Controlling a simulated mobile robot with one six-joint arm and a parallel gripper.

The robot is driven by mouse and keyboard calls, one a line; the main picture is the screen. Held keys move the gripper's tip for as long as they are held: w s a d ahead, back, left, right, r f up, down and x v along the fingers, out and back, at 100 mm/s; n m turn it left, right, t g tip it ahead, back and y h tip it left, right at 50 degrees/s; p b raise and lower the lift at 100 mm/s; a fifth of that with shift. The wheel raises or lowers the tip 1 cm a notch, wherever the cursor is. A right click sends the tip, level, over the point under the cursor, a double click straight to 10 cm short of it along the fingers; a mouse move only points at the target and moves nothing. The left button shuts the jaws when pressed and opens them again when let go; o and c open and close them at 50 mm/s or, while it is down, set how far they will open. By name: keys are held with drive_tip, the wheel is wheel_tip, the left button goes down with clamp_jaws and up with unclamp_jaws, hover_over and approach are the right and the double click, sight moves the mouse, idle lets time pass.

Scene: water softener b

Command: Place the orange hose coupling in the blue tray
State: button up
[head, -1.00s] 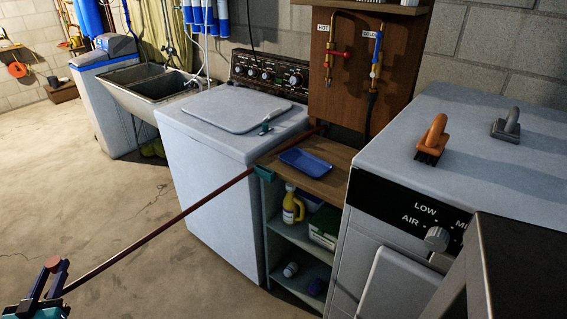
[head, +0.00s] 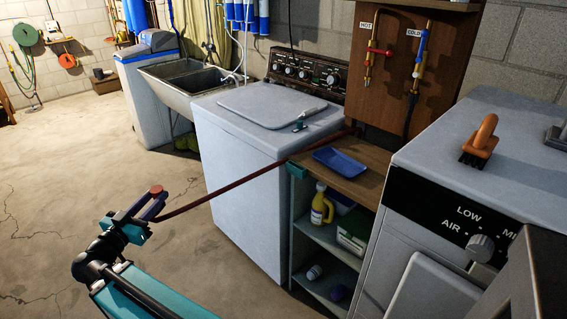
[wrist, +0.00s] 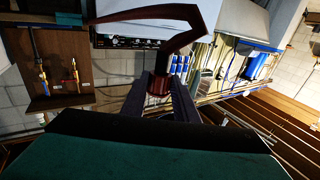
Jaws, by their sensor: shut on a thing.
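My gripper (head: 147,206) is at the lower left of the head view, over open floor, well left of the washer and the tray. It is shut on the hose coupling, a reddish ribbed end piece (wrist: 160,83) between its fingers in the wrist view. The coupling looks dark red-brown in this light. A dark red hose (head: 225,186) runs from it across the washer's front to the gap behind the wooden top; it also loops above the fingers in the wrist view (wrist: 150,13). The blue tray (head: 338,162) lies empty on the wooden top between washer and dryer.
The white washer (head: 240,170) stands left of the shelf unit (head: 325,232), which holds a yellow jug (head: 321,205). The dryer (head: 430,150) stands right, with an orange brush (head: 481,140) on top. A wooden valve panel (head: 398,60) rises behind the tray.

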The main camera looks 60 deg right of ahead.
drive_tip(key=s+d+r+m+g+b, duration=0.2)
drive_tip(key=s+d+m+g, duration=0.35)
drive_tip(key=d, duration=0.85)
drive_tip(key=s+d+r+m+g+y+b, duration=0.1)
drive_tip(key=s+d+g, duration=0.3)
drive_tip(key=s, duration=0.7)
drive_tip(key=s+d+r+m+g+y+b, duration=0.2)
drive_tip(key=s+d, duration=0.6)
drive_tip(key=s, duration=0.4)
drive_tip(key=s+d+r+m+g+y+b, duration=0.2)
drive_tip(key=s+d+g, duration=0.4)
drive_tip(key=s, duration=0.5)
drive_tip(key=shift+s+m+y+b, duration=0.3)
drive_tip(key=shift+m+y+b, duration=0.3)
drive_tip(key=shift+m, duration=0.45)
drive_tip(key=shift+w+d+r+g+p, duration=0.25)
drive_tip(key=shift+d+p, duration=0.1)
drive_tip(key=shift+p, duration=1.05)
drive_tip(key=d+p, duration=0.1)
drive_tip(key=p, duration=0.6)
drive_tip(key=shift+w+d+f, duration=0.1)
drive_tip(key=shift+w+d, duration=0.05)
drive_tip(key=shift+d, duration=0.25)
